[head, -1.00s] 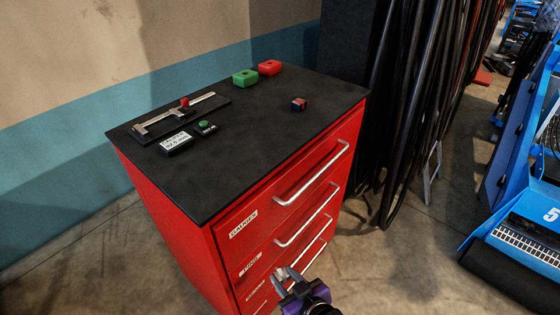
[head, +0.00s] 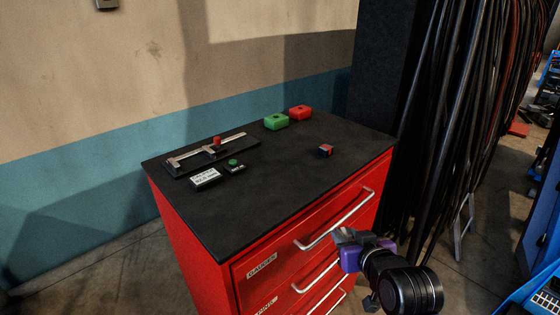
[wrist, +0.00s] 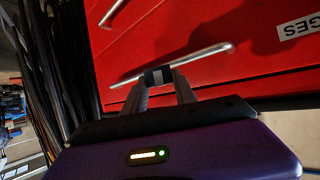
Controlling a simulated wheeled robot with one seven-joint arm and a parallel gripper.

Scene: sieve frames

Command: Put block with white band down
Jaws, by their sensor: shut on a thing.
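My gripper (head: 352,238) is in front of the red cabinet, near its top drawer handle and below the level of the black top. In the wrist view, my gripper (wrist: 160,84) is shut on a small dark block with a white band (wrist: 158,76). The block sits between the fingertips, with the red drawer fronts behind it. In the head view, I cannot make out the held block clearly. The black cabinet top (head: 270,185) is apart from my gripper.
A red and black block (head: 326,151) stands on the top's right part. A green box (head: 276,122) and red box (head: 300,112) stand at the back. A caliper fixture (head: 212,152), a label plate (head: 205,178) and a green-button box (head: 234,166) lie left. The front middle is clear.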

